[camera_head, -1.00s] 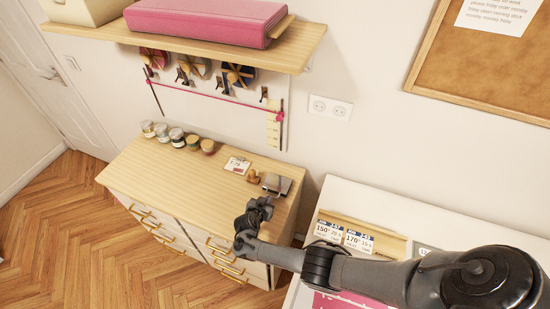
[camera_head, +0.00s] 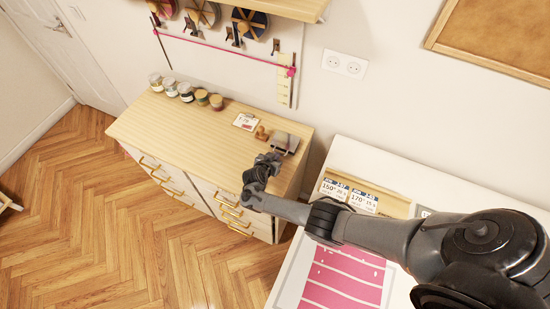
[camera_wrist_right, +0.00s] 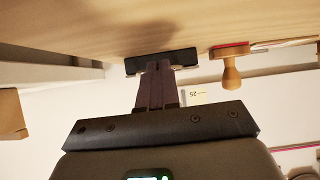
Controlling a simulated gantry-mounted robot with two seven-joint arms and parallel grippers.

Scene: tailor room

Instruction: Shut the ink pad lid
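The ink pad (camera_head: 286,140), a small dark grey case, lies near the right end of the wooden dresser top. Its dark edge (camera_wrist_right: 158,62) shows in the upside-down right wrist view. My right gripper (camera_head: 275,158) is at its near side. In the wrist view, the fingers (camera_wrist_right: 158,68) are together with nothing visible between them, and their tips overlap the pad's edge. I cannot tell whether they touch it. The fingers partly cover the pad, and the lid's angle is unclear. My left gripper is not in view.
A wooden stamp (camera_head: 262,132) stands just left of the pad, with a small card (camera_head: 246,121) beyond it. Several jars (camera_head: 186,92) line the back left of the dresser (camera_head: 165,125). A white table (camera_head: 365,160) is at right. The dresser's middle is clear.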

